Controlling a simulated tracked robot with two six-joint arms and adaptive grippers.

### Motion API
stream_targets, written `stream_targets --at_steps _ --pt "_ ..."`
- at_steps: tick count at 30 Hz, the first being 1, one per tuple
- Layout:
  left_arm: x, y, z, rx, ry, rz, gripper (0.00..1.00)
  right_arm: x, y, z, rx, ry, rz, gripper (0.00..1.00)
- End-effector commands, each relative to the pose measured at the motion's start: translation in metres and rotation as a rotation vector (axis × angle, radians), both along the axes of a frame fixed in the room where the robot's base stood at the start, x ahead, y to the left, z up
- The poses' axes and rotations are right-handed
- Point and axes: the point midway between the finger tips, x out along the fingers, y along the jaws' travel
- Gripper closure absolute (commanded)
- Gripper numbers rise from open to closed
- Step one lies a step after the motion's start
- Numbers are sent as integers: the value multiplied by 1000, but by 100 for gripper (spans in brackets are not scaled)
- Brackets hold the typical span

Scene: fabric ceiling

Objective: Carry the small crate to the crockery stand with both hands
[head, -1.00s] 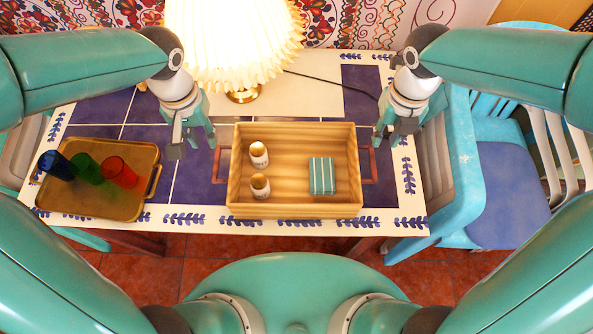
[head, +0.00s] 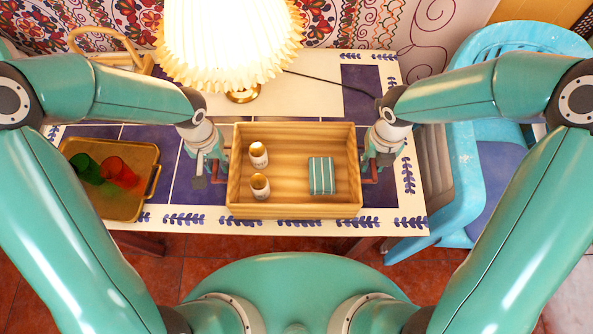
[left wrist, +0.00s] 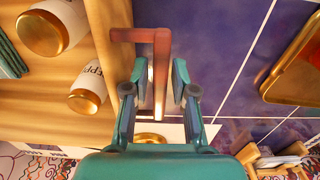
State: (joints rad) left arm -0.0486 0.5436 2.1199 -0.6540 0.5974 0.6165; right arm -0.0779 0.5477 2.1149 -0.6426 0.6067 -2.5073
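The small crate (head: 294,211) is a light wooden box on the tiled table. It holds two white and gold jars (head: 259,155) and a teal striped block (head: 321,175). A reddish handle sticks out at each side. My left gripper (head: 207,176) is at the left handle; in the left wrist view the handle (left wrist: 160,70) lies between its two parted fingers (left wrist: 157,90). My right gripper (head: 371,176) is at the crate's right handle; its finger opening is too small to tell. A wooden rack (head: 110,48) stands at the back left; I cannot tell if it is the crockery stand.
A brass tray (head: 125,208) with coloured glasses (head: 118,172) stands on the table's left part. A lit pleated lamp (head: 228,45) stands behind the crate, its cable running right. A blue chair (head: 465,165) stands at the right edge.

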Motion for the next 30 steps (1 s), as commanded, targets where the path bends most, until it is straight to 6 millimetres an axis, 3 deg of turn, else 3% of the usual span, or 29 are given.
stream_targets --at_steps 3,8,30 --pt "0 0 0 0 0 0 74 0 0 0 0 0 0 74" --pt "0 0 0 0 0 0 100 0 0 0 0 0 0 100" --pt "1 0 9 0 -1 0 100 0 -1 8 0 -2 -1 100"
